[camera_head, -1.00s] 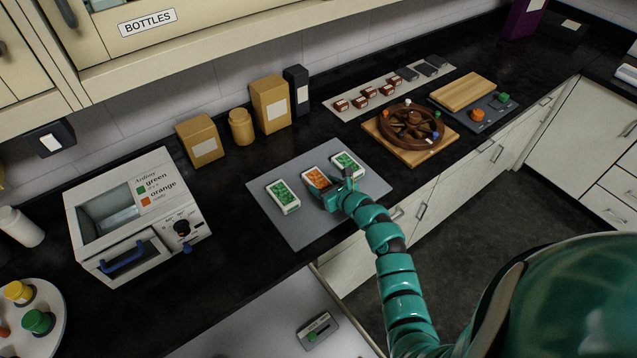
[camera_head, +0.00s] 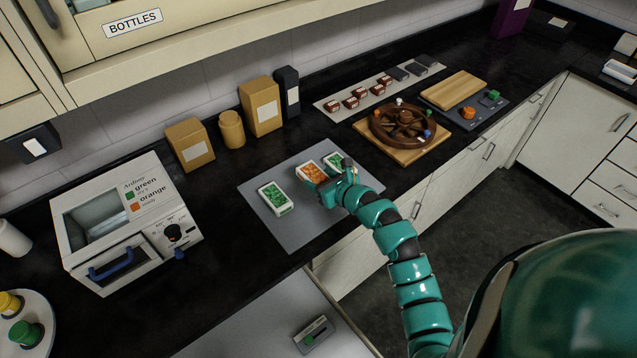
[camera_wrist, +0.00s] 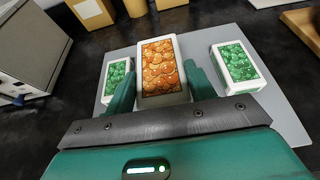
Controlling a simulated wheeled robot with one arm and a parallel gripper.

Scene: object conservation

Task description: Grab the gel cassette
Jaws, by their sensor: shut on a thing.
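A white gel cassette with an orange face (camera_head: 311,173) is between the fingers of my gripper (camera_head: 333,185), which is shut on it. In the wrist view the orange cassette (camera_wrist: 162,68) stands upright between the two teal fingers (camera_wrist: 163,88) and appears a little above the grey mat. A green-faced cassette (camera_head: 275,198) lies on the grey mat (camera_head: 299,224) to its left. Another green-faced cassette (camera_head: 333,161) is to its right, partly hidden by my gripper. Both green cassettes also show in the wrist view, left (camera_wrist: 118,76) and right (camera_wrist: 237,65).
A white device (camera_head: 127,222) with a legend reading green and orange stands at left, its window facing up. Tan boxes (camera_head: 262,106) line the wall. A brown wheel (camera_head: 401,125) on a wooden board stands at right. Dark counter is free between device and mat.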

